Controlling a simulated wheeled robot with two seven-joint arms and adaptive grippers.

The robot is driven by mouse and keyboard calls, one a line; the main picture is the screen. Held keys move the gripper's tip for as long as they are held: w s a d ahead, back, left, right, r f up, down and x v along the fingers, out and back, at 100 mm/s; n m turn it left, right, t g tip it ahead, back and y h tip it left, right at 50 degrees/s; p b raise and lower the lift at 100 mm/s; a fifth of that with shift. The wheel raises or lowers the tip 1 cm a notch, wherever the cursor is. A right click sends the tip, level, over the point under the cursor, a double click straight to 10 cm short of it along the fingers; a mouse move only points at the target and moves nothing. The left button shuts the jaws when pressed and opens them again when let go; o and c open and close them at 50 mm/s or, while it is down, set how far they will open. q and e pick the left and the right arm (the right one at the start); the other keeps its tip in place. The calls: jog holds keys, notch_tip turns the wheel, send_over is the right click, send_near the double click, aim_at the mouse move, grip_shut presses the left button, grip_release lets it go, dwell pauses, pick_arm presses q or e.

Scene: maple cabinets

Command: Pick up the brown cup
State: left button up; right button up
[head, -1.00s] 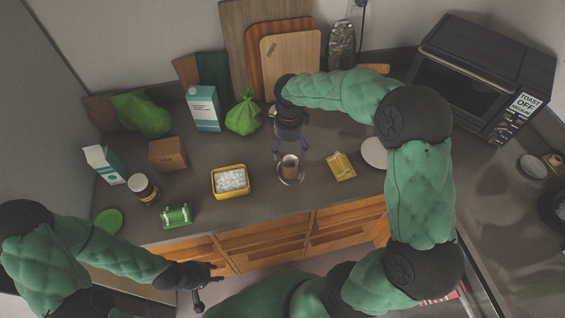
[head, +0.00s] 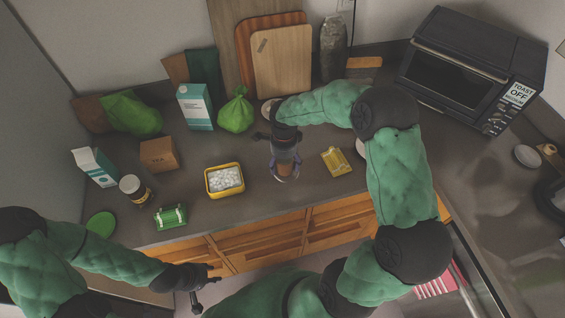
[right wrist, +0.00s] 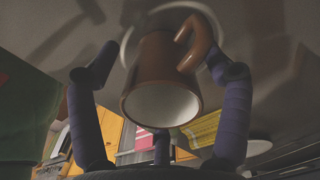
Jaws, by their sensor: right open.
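The brown cup (head: 285,169) stands on a round saucer (head: 286,181) near the front of the counter, partly hidden by my right gripper (head: 284,164). In the right wrist view the cup (right wrist: 152,75) shows its pale inside towards the camera and its handle at the upper right. My right gripper is open above the cup, with purple fingers on both sides of it. Gaps show between the fingers and the cup body; the right fingertip is close to the handle. My left gripper (head: 203,284) is empty and looks open, in front of the counter at lower left.
A yellow tub (head: 225,194) of white pieces is left of the cup, and a yellow packet (head: 336,161) is close on its right. A green bag (head: 236,112), carton (head: 195,107) and cutting boards (head: 283,62) stand behind. A toaster oven (head: 472,71) is at right.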

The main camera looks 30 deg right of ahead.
jog(key=shift+f, duration=0.5)
jog(key=c, duration=1.4)
jog(key=shift+r, duration=0.1)
